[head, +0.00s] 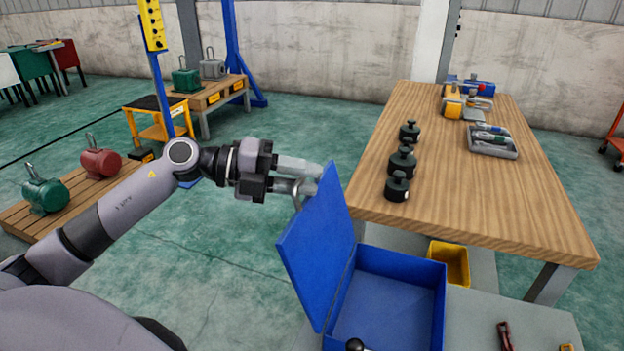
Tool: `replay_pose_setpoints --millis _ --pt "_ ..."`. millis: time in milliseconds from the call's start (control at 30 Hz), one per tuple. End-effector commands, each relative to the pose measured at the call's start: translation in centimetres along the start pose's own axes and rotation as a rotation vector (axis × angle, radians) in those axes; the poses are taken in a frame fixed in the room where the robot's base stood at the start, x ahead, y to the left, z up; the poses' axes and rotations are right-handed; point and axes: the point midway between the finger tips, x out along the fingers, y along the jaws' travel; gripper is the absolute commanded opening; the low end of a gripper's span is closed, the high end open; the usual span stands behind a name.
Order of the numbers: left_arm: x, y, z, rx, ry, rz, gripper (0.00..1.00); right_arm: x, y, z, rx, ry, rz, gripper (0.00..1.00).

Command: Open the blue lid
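The blue lid (319,247) stands raised and tilted at the left side of the open blue box (400,262), whose inside shows. My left gripper (305,178) is at the lid's upper edge, on its outer side. A grey curved piece, apparently a handle (299,198), shows by the fingertips. The lid partly hides this spot, and I cannot tell whether the fingers grip it.
The box stands on a low grey surface (470,312) with a yellow bin (450,262) behind it. A wooden table (450,205) with black weights (402,162) and a grey tray (493,150) is close to the right. Open floor lies left of the lid.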

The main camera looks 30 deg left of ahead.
Motion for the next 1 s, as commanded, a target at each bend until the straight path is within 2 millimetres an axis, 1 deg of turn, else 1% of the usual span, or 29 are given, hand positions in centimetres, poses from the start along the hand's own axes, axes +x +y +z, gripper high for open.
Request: replay_pose_setpoints --millis 33,200,400,600,1000 --pt "-0.8 -0.1 -0.1 0.004 0.001 -0.002 0.22 0.2 0.0 0.3 0.0 0.0 0.0 0.43" --pt "-2.9 -0.3 -0.1 0.006 0.001 -0.007 0.22 0.6 0.0 0.8 0.0 0.0 0.0 0.43" --pt "-4.7 -0.5 -0.1 0.006 0.002 -0.01 0.22 0.8 0.0 1.0 -0.001 0.0 -0.001 0.43" --pt "-5.4 -0.5 -0.1 0.006 0.002 -0.009 0.22 0.8 0.0 1.1 -0.001 0.0 0.0 0.43" --pt "-5.7 -0.4 -0.1 0.005 0.001 -0.008 0.22 0.9 0.0 1.2 -0.001 0.0 0.0 0.43"
